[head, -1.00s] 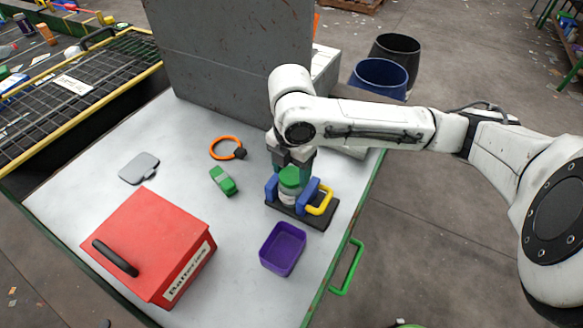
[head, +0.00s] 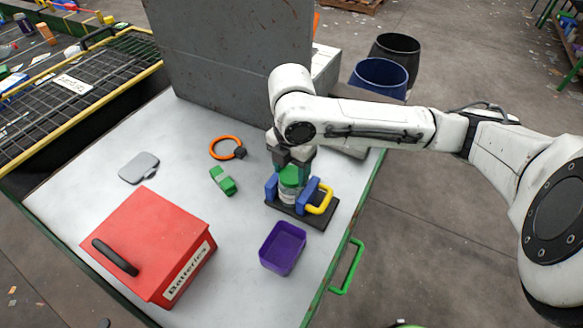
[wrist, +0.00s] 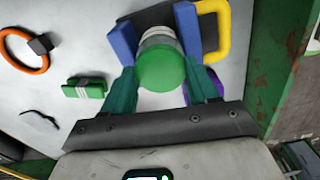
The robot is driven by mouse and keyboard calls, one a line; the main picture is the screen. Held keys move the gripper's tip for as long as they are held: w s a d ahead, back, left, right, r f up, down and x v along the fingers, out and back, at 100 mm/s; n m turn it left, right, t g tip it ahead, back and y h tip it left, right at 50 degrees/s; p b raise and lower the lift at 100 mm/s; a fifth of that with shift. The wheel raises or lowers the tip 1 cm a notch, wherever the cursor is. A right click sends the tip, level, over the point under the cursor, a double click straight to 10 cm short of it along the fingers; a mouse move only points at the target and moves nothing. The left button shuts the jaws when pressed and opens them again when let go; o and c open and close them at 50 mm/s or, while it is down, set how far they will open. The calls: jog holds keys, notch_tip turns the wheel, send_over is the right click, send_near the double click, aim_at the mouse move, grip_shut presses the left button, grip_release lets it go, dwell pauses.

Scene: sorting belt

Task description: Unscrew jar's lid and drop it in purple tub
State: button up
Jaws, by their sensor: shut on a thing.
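The jar (head: 289,195) stands upright between the blue jaws of a clamp (head: 271,187) with a yellow handle. Its green lid (head: 289,177) is on top; the white jar body (wrist: 158,37) shows beyond the lid (wrist: 161,70) in the wrist view. My gripper (wrist: 161,78) points down over the jar, its teal fingers shut on the lid from both sides. In the head view my gripper (head: 292,168) partly hides the lid. The purple tub (head: 265,258) stands open and empty in front of the clamp; a sliver of the tub (wrist: 217,83) shows behind a finger in the wrist view.
A red batteries box (head: 140,235) stands at the front left. A green block (head: 223,181), an orange ring (head: 222,143) and a grey flat piece (head: 139,168) lie on the white table. A grey panel (head: 235,55) rises behind. A green rail (head: 347,266) edges the right side.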

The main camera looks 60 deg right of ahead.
jog(key=shift+f, duration=0.15)
jog(key=n+b, duration=0.2)
jog(key=n, duration=0.2)
jog(key=shift+f, duration=0.1)
jog(key=shift+s+n, duration=0.1)
jog(key=shift+n, duration=0.8)
jog(key=n+b, duration=0.1)
jog(key=n, duration=0.3)
jog(key=shift+b, duration=0.4)
jog(key=o, duration=1.1)
jog(key=shift+r, duration=0.2)
